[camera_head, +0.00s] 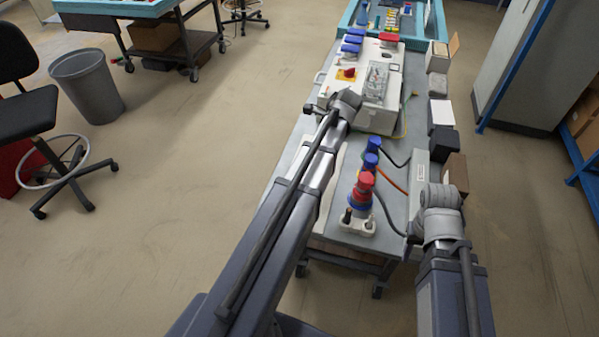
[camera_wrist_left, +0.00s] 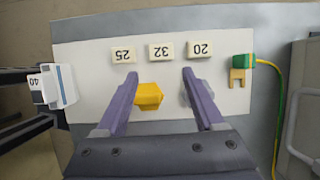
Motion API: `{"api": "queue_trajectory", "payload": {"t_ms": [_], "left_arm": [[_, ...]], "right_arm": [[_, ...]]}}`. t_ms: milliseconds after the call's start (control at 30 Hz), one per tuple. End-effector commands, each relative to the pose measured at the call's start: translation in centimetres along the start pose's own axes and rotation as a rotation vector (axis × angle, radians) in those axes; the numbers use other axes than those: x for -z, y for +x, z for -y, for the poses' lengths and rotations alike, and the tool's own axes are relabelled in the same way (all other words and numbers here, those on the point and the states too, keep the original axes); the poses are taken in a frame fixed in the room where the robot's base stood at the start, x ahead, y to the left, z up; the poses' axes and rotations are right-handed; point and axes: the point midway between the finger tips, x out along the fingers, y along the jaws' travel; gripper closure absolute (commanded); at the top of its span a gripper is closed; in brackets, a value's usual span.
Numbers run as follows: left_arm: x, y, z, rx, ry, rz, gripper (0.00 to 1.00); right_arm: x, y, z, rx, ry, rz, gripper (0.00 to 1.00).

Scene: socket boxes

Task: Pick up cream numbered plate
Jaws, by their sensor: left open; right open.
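Three cream numbered plates lie in a row on a white panel (camera_wrist_left: 80,60) in the left wrist view: the 25 plate (camera_wrist_left: 123,55), the 32 plate (camera_wrist_left: 161,51) and the 20 plate (camera_wrist_left: 200,49). A plate marked 40 (camera_wrist_left: 38,88) shows at the left edge on a white and blue part. My left gripper (camera_wrist_left: 162,74) is open, its fingertips just below the row with nothing held between them. A yellow block (camera_wrist_left: 149,95) shows between its fingers. In the head view, my right gripper (camera_head: 436,192) is at the bench's right side; its fingertips are hard to make out.
A white socket box (camera_head: 378,118) stands on the grey bench (camera_head: 300,137). Red and blue plugs (camera_head: 362,185) with cables stand nearer. Small boxes (camera_head: 440,112) line the bench's right edge. A green connector (camera_wrist_left: 243,61) and cable lie right of the plates.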

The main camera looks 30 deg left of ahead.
Motion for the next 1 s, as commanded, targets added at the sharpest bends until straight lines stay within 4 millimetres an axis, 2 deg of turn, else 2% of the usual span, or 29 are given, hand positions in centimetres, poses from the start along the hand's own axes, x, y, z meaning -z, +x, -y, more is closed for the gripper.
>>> {"api": "queue_trajectory", "payload": {"t_ms": [233, 500, 767, 1000], "left_arm": [[-0.4, 0.6, 0.2, -0.002, 0.019, 0.005, 0.30], [-0.3, 2.9, 0.2, -0.002, 0.018, 0.004, 0.30], [-0.4, 3.3, 0.2, -0.002, 0.017, 0.004, 0.30], [-0.5, 6.1, 0.3, -0.002, 0.016, 0.004, 0.30]], "right_arm": [[0.0, 0.5, 0.1, 0.000, 0.000, 0.000, 0.55], [0.1, 2.6, 0.2, 0.000, 0.000, 0.000, 0.55], [0.2, 2.9, 0.3, 0.000, 0.000, 0.000, 0.55], [0.3, 5.4, 0.5, 0.000, 0.000, 0.000, 0.55]]}}
